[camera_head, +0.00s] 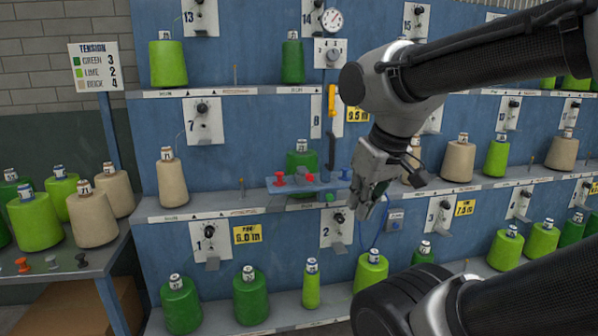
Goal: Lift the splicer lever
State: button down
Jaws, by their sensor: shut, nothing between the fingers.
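My gripper (361,209) is right of the middle, in front of the blue rack, with its fingers pointing down. It is shut and I see nothing held in it. A dark upright lever-like piece (331,151) stands just left of my gripper, apart from it, above a small blue shelf (277,187) with red knobs. I cannot tell for certain that this is the splicer lever. A yellow handle (331,99) shows above it. A small blue-grey box (393,222) on a blue cord hangs just right of the fingers. My gripper and arm hide part of the rack.
The blue rack (235,150) carries green, lime and beige yarn cones on several ledges. A side table (75,268) at left holds cones and small knobs. A tension sign (94,67) stands behind it. A cardboard box (72,308) lies below.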

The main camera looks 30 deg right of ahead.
aim_at(303, 171)
jog(key=i+j, duration=0.1)
jog(key=j, duration=0.3)
jog(key=i+j, duration=0.1)
jog(key=j, duration=0.3)
jog(key=i+j, duration=0.1)
jog(key=j, duration=0.25)
jog(key=z, duration=1.65)
